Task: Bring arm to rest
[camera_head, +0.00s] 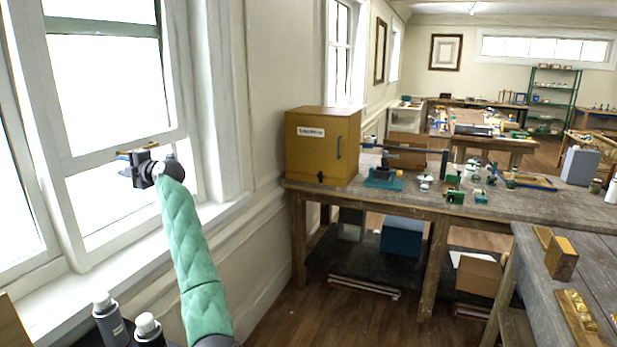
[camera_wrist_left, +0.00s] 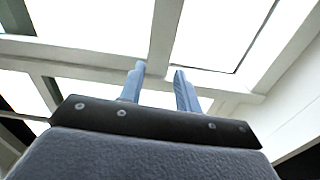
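My left gripper (camera_head: 133,156) is raised in front of the bright window at the left of the head view, at the end of my green-sleeved left arm. In the left wrist view its two blue-grey fingers (camera_wrist_left: 159,74) stand apart with a clear gap between them. Nothing is held there; only window frame and bright panes show behind. The gripper is seen small in the head view, and I cannot tell there whether it touches the window frame. My right arm and right gripper are not in view.
A window with a sill (camera_head: 215,212) is close to the left arm. A yellow cabinet (camera_head: 318,160) stands on a wooden workbench (camera_head: 420,203) with small tools and parts. Another bench (camera_head: 585,245) with wooden blocks is at the right. Open floor (camera_head: 385,315) lies between.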

